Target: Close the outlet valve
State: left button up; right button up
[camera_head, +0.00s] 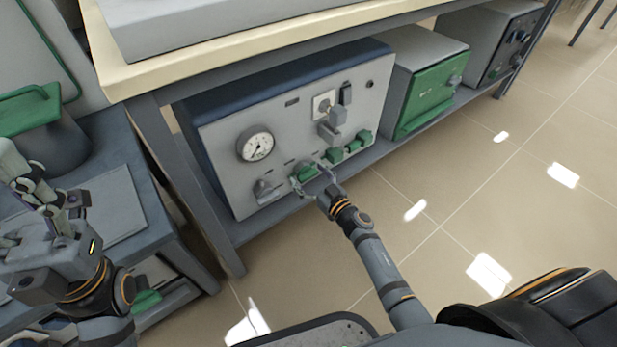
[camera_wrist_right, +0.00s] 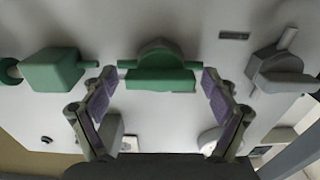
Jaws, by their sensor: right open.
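The grey control panel (camera_head: 225,165) on the low shelf carries a green valve handle (camera_head: 307,172) along its lower edge, also in the middle of the right wrist view (camera_wrist_right: 160,72). My right gripper (camera_head: 311,177) is open, its fingers (camera_wrist_right: 159,85) on either side of this green handle with small gaps visible in the wrist view. A grey valve (camera_head: 266,191) sits to its left in the head view, and more green valves (camera_head: 336,156) sit to its right. Which one is the outlet valve cannot be read. My left gripper (camera_head: 25,195) is at the left edge, its fingers unclear.
A round gauge (camera_head: 257,147) and a grey lever fitting (camera_head: 331,122) stand out from the panel. A green-fronted box (camera_head: 430,90) is to the right. The table leg (camera_head: 180,180) stands left of the panel. The floor (camera_head: 450,190) at right is clear.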

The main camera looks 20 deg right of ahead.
jog(key=shift+c, duration=0.4)
jog(key=c, duration=1.1)
